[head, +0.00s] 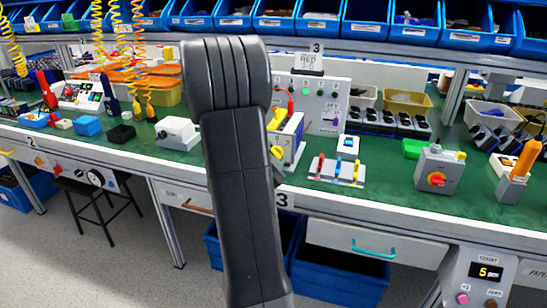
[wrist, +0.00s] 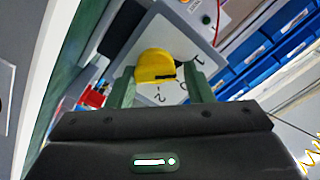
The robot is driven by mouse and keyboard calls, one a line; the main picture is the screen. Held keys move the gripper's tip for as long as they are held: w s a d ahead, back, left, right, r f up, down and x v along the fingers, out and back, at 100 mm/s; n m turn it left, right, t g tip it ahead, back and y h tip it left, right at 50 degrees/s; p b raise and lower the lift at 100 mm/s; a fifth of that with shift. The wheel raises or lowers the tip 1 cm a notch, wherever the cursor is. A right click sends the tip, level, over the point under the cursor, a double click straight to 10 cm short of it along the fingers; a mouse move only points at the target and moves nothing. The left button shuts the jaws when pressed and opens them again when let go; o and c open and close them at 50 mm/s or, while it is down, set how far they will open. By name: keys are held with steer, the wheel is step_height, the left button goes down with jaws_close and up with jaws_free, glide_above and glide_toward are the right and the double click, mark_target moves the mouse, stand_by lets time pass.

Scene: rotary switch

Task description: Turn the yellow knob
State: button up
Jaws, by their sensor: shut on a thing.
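The yellow knob (wrist: 155,65) sits on a light grey plate (wrist: 190,60) with dark dial marks, in the middle of the wrist view. My gripper (wrist: 163,77) has its two green fingers on either side of the knob and is shut on it. The left finger meets the knob's edge; the contact on the right side is hard to see. In the head view my dark arm stands in front and hides most of my gripper. A yellow part, seemingly the knob (head: 277,152), shows just right of the arm on a grey box.
A green workbench (head: 380,180) runs across the head view. Right of the arm stand a white panel (head: 322,108), a board with coloured levers (head: 337,170) and a grey box with a red-orange knob (head: 437,178). Blue bins (head: 380,22) line the shelf behind.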

steer(key=shift+s+d+f, duration=0.2)
steer(key=shift+f, duration=0.25)
steer(key=o, duration=0.8)
steer(key=shift+d, duration=0.1)
steer(key=shift+r, duration=0.15)
steer(key=shift+s+a, duration=0.15)
steer(key=shift+a, duration=0.05)
steer(key=v, duration=1.3)
steer(key=shift+s, duration=0.15)
steer(key=x, duration=1.4)
steer(key=shift+r, duration=0.15)
steer(key=shift+a, duration=0.1)
